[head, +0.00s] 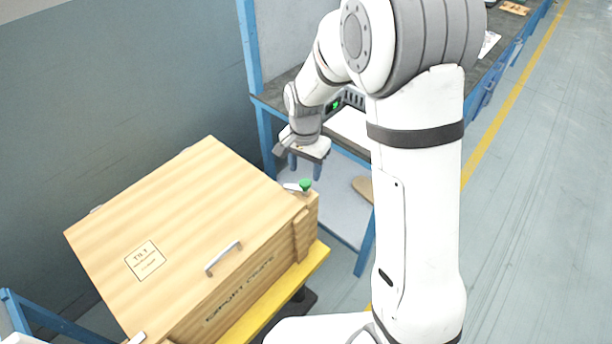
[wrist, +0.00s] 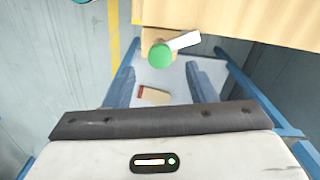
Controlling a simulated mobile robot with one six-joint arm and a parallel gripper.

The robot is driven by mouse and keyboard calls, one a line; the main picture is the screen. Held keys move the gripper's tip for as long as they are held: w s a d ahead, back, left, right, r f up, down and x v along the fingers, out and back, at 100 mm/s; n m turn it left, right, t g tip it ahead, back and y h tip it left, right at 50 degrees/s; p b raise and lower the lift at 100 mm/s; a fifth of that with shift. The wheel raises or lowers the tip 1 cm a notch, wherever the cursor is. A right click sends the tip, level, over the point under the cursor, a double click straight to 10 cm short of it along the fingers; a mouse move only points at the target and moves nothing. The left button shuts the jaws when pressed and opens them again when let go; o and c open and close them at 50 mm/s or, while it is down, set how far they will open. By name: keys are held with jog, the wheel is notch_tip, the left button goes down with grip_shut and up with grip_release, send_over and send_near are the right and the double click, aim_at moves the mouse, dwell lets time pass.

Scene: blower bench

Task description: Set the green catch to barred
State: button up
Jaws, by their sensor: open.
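The green catch (head: 305,185) is a round green knob with a pale lever at the right corner of a wooden crate (head: 190,215). In the head view its lever points left toward the lid. The catch also shows in the wrist view (wrist: 160,55), where the lever points right and slightly up, its end at the pale wood. My gripper (head: 305,174) is open and empty, with its fingers pointing down, just above the knob and apart from it. In the wrist view the two fingers (wrist: 162,72) stand either side, short of the knob.
The crate has a metal handle (head: 223,258) and rests on a yellow platform (head: 262,308). A blue-framed bench (head: 352,150) stands behind my gripper. A tan object (head: 363,187) lies below the bench. Open floor (head: 540,230) is at the right.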

aim_at(305, 182)
jog(key=shift+r, duration=1.75)
jog(key=f+b, duration=0.1)
jog(key=b, duration=0.3)
jog(key=shift+w+f+b, duration=0.15)
jog(key=shift+b, duration=0.25)
jog(key=b, duration=0.3)
jog(key=shift+b, duration=0.3)
jog(key=shift+r+b, duration=0.4)
jog(key=shift+b, duration=0.25)
notch_tip(305, 182, down, 7)
jog(key=shift+f, duration=0.15)
jog(key=shift+c, duration=0.5)
